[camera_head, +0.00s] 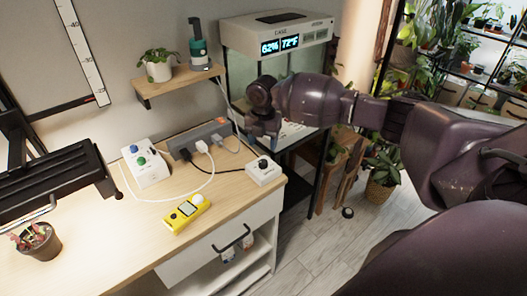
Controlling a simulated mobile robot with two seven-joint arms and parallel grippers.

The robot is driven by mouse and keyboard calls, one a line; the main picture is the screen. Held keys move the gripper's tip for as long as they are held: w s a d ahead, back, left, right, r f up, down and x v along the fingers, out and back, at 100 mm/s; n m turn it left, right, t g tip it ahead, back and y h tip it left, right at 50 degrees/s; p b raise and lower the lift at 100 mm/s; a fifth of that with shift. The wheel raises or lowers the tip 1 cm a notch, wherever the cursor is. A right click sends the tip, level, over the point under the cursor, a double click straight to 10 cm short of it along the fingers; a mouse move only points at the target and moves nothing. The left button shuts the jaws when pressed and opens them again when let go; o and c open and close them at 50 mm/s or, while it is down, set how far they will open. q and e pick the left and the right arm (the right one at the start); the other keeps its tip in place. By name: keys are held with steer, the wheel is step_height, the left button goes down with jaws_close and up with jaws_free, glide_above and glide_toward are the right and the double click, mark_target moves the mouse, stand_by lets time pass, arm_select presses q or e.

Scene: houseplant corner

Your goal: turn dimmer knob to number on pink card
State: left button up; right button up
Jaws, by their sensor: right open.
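A small white box (264,172) sits near the right end of the wooden desk, with a round black knob (263,164) on top and a black cable running to the power strip. It looks like the dimmer; its number marks are too small to read. My right gripper (265,130) is open and empty, pointing down above and behind the box, apart from the knob. I cannot make out a pink card. My left gripper is not in view.
A white box with green and blue knobs (146,164) and a yellow meter (186,212) share the desk. A glass case (278,36) stands behind my right arm.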

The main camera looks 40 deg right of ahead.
steer(key=shift+r, duration=1.4)
